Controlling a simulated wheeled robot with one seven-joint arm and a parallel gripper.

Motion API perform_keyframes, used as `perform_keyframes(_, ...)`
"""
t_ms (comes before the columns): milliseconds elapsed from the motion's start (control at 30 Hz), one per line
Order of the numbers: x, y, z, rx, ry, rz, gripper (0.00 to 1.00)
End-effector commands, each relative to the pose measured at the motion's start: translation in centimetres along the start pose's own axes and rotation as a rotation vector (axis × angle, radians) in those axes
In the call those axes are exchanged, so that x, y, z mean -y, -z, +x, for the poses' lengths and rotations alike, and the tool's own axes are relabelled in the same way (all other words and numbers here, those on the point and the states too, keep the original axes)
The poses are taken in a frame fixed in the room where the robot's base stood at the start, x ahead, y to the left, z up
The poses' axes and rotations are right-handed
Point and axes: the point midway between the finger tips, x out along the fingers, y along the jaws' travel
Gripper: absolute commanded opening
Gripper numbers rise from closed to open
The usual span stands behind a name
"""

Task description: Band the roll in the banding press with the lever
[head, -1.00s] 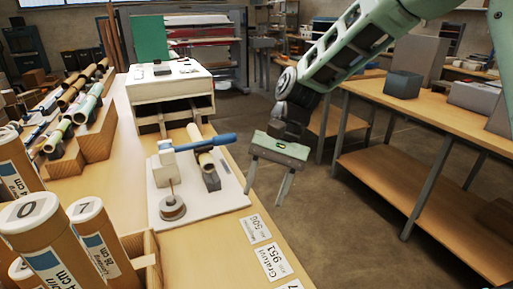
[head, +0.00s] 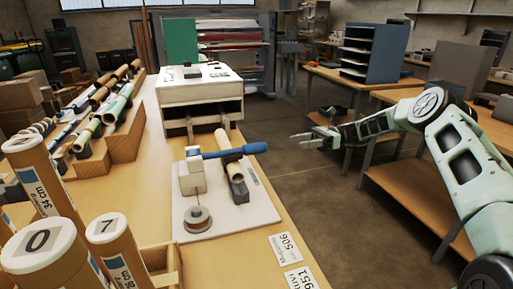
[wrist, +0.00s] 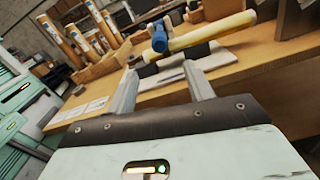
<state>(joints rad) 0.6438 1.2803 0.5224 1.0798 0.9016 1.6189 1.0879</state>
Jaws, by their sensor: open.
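The banding press stands on a white base plate (head: 262,207) on the wooden table, with a white post (head: 193,172) and a blue lever (head: 235,151) reaching right across the roll. The pale yellow roll (head: 236,180) rests in a dark cradle under the lever. A round grey spool (head: 197,219) sits at the front of the plate. My gripper (head: 297,139) is open and empty, to the right of the lever and clear of the table. In the wrist view the blue lever end (wrist: 159,37) and the roll (wrist: 210,35) appear beyond the open fingers (wrist: 162,88).
A white laminator box (head: 200,90) stands behind the press. Cardboard tubes (head: 42,250) stand at the front left, and rolls lie on wooden stepped racks (head: 120,135) at left. A shelved workbench (head: 405,195) is at right. Open floor lies between the tables.

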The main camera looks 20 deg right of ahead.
Motion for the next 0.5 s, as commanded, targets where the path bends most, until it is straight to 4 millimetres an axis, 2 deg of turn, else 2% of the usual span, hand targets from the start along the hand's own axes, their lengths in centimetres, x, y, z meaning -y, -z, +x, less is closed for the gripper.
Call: perform_keyframes(500,-0.2,-0.3,10.8,-0.003,-0.005,0.001,0.52)
